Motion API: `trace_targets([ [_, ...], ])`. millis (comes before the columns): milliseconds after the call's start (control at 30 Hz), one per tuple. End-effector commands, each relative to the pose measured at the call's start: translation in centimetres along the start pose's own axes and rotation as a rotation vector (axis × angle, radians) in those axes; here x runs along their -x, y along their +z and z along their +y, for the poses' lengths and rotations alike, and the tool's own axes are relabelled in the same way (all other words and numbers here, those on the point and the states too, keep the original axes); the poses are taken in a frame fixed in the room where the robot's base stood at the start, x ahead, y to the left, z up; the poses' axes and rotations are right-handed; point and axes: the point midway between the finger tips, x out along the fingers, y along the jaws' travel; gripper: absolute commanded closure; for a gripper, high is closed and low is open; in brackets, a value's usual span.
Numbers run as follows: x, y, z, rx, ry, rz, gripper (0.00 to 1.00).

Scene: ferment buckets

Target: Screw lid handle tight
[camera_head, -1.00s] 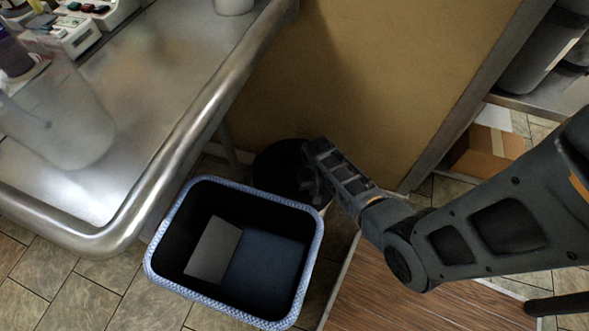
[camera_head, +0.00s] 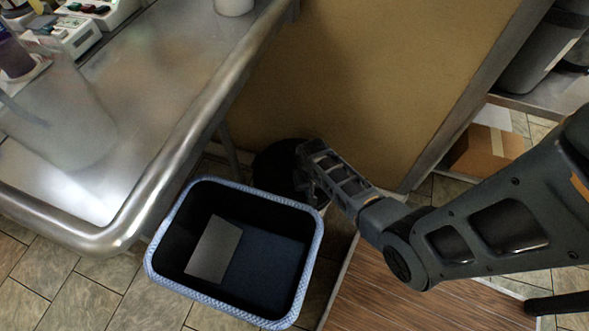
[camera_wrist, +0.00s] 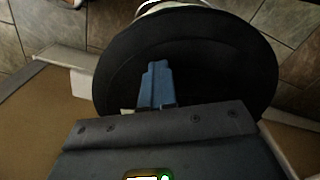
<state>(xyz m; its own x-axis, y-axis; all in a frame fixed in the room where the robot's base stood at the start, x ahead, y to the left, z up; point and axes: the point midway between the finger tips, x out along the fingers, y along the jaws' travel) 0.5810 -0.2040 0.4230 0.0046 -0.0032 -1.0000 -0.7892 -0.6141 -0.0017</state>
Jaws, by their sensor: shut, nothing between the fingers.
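A black round lid-like disc (camera_head: 275,168) sits low beside the table leg, against the tan wall panel. In the wrist view the dark disc (camera_wrist: 225,65) fills much of the upper middle, with a pale rim just beyond its far edge. My gripper (camera_head: 304,186) is at the right side of this disc in the head view and covers part of it. In the wrist view my shut, empty fingers (camera_wrist: 155,85) overlap the disc; I cannot tell whether they touch it. I cannot make out a separate lid handle.
A blue-rimmed bin (camera_head: 165,225) with a grey sheet (camera_head: 213,248) inside stands in front of the disc. A steel table (camera_head: 150,120) with a translucent bucket (camera_head: 70,130) is at left. A cardboard box (camera_head: 485,150) lies under the right shelf.

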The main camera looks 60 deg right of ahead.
Motion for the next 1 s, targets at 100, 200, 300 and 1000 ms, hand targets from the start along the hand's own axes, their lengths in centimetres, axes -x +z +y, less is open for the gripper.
trace_targets([
  [100, -0.8, 1.0, -0.3, 0.007, 0.003, -0.016, 1.0],
  [200, -0.8, 1.0, -0.8, 0.009, 0.002, -0.015, 1.0],
  [300, -0.8, 1.1, -1.1, 0.011, 0.002, -0.015, 1.0],
  [1000, -0.5, 1.1, -1.9, 0.01, 0.001, -0.014, 1.0],
])
